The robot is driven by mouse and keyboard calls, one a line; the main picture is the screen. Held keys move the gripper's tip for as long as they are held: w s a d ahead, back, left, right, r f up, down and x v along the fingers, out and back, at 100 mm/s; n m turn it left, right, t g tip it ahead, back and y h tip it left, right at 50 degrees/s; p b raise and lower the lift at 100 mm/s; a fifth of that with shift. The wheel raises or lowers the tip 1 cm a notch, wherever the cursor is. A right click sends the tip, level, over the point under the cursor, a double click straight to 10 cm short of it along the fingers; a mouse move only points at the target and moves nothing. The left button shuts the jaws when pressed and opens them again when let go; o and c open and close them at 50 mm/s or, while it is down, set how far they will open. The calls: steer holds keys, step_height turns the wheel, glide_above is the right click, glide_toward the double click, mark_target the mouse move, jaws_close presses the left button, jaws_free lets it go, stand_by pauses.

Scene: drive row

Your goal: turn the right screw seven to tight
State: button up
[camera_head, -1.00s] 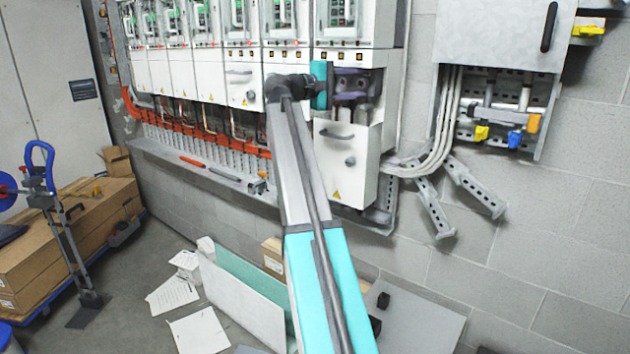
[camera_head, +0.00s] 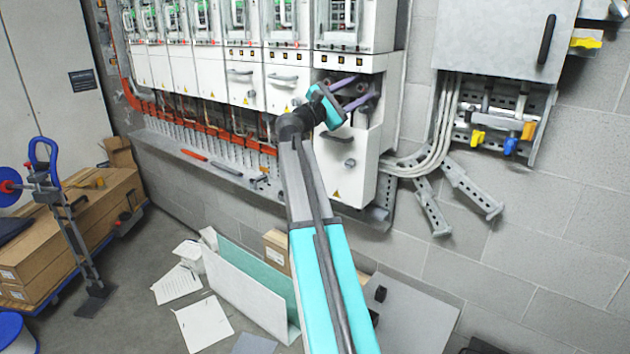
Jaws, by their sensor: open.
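The rightmost drive unit (camera_head: 352,62) in the row has its lower front cover (camera_head: 347,158) open and hanging down. Above the cover is a shadowed recess with small dark round parts. The screws are too small and too much hidden to tell apart. My gripper (camera_head: 368,87) is at this recess, tilted, with its two purple fingers pointing up and to the right. The fingers are apart, with a gap between them and nothing clearly held. I cannot tell whether a fingertip touches a screw. The teal gripper body hides the recess's lower left part.
The neighbouring drive units (camera_head: 243,85) on the left have closed covers. A grey cabinet (camera_head: 495,40) hangs on the right, with cables below it. A ledge (camera_head: 215,172) runs under the row. Boards (camera_head: 245,295) and papers lie on the floor. Boxes (camera_head: 65,240) stand at left.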

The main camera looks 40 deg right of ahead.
steer(key=shift+s+n+t+h+p, duration=0.15)
steer(key=shift+n+t+p, duration=0.65)
steer(key=shift+n+p, duration=0.85)
steer(key=shift+s+n+t+h+p, duration=0.1)
steer(key=shift+n+t+h+p, duration=0.15)
steer(key=shift+n+t+p, duration=1)
steer(key=shift+n+g+p, duration=0.25)
steer(key=shift+n+p, duration=0.1)
steer(key=shift+n, duration=0.45)
steer(key=shift+a+f+b, duration=0.4)
steer(key=shift+a, duration=0.15)
steer(key=b+v, duration=0.4)
steer(key=v, duration=0.9)
steer(key=w+f+y, duration=0.1)
steer(key=f+y, duration=0.1)
steer(key=f, duration=0.8)
steer(key=w+a+f+m+y+b, duration=0.1)
steer(key=w+f+y, duration=0.1)
steer(key=f, duration=0.9)
steer(key=shift+a+f+m+y, duration=0.3)
